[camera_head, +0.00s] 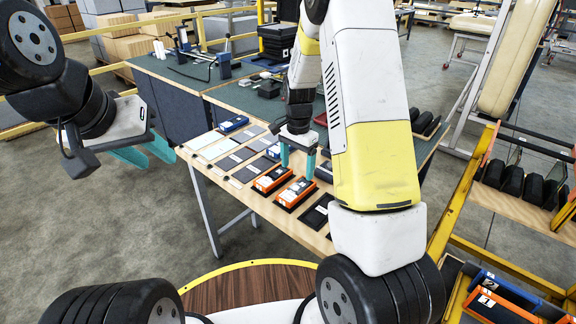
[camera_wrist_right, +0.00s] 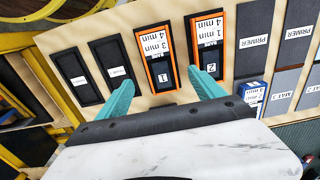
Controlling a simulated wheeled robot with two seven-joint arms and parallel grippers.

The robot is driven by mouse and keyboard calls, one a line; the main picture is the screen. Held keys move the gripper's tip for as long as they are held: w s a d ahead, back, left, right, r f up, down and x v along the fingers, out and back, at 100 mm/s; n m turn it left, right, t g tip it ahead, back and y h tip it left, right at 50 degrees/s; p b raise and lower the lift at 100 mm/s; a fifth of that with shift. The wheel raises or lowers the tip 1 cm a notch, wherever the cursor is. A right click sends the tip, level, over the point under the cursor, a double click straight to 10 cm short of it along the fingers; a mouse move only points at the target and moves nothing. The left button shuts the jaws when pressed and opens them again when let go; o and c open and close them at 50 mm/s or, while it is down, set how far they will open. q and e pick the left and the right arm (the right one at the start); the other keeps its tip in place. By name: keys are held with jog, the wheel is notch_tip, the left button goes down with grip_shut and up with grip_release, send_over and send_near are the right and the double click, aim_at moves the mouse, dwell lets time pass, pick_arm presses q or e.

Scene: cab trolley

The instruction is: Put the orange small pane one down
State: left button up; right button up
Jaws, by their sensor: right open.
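The orange small pane one (camera_head: 294,193) lies flat on a dark pad on the table (camera_head: 253,196). In the right wrist view its label 1 (camera_wrist_right: 164,78) faces up and its orange frame sits inside the black pad. My right gripper (camera_head: 298,163) is open, its teal fingers either side of the pane's near end; it also shows in the wrist view (camera_wrist_right: 163,89). I cannot tell whether the fingers touch it. The orange pane two (camera_head: 271,180) lies beside it, also shown in the wrist view (camera_wrist_right: 208,50). My left gripper (camera_head: 146,152) is open and empty, away from the table.
Empty black pads (camera_wrist_right: 118,66) lie on one side of the panes. Grey labelled pads (camera_wrist_right: 258,38) and a blue piece (camera_head: 234,123) lie on the other. A yellow-framed trolley (camera_head: 459,199) with blue and orange pieces (camera_head: 487,302) stands at the right.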

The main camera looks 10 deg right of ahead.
jog(key=s+a+r+n+t+y, duration=0.1)
jog(key=s+r+n+t, duration=0.3)
jog(key=r, duration=0.6)
jog(key=s+r+n+g+y, duration=0.1)
jog(key=s+r, duration=0.5)
jog(key=r, duration=0.3)
jog(key=s+a+r+n+t, duration=0.1)
jog(key=s+r+n+t, duration=0.2)
jog(key=s, duration=1.1)
jog(key=shift+s+r+n, duration=0.15)
jog(key=shift+r+n, duration=1.15)
jog(key=shift+n, duration=0.2)
jog(key=shift+a, duration=0.1)
